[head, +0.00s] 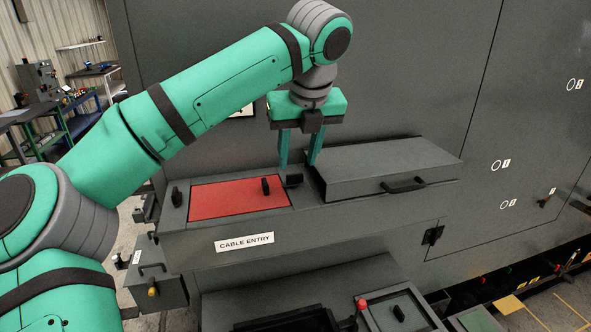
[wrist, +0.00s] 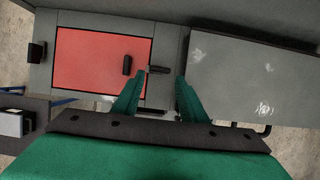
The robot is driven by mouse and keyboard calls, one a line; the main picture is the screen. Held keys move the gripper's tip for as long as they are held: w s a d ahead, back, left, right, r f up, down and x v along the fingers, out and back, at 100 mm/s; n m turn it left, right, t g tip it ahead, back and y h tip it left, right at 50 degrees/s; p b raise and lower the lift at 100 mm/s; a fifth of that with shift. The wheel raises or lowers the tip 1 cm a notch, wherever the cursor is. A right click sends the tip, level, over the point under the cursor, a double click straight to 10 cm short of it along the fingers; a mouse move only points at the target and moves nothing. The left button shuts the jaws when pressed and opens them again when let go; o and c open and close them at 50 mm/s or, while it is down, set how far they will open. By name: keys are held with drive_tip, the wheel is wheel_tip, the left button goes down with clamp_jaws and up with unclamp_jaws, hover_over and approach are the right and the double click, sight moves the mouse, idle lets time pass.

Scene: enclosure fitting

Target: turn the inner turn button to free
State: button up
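The red panel (head: 225,199) lies in the grey top of the cable entry box. A dark turn button (head: 294,180) sits on the grey strip at its right; I take it as the inner one. In the wrist view this turn button (wrist: 160,69) lies crosswise, its left end at the panel's right edge. My gripper (head: 298,165) is open above it. In the wrist view the fingertips of my gripper (wrist: 160,80) are on either side of the button, apparently not touching. Another turn button (head: 177,196) stands left of the panel, parallel to its edge.
A black grip (head: 266,186) stands on the red panel near its right side. A raised grey lid (head: 385,165) with a black handle (head: 404,185) is close to the right finger. The tall grey enclosure wall (head: 420,70) rises behind.

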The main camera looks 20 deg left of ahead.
sight(295, 174)
drive_tip(key=x, duration=0.4)
drive_tip(key=shift+w+a+f, duration=0.15)
drive_tip(key=shift+w+f, duration=0.15)
drive_tip(key=shift+f, duration=0.25)
drive_tip(key=shift+c, duration=0.6)
drive_tip(key=c, duration=0.6)
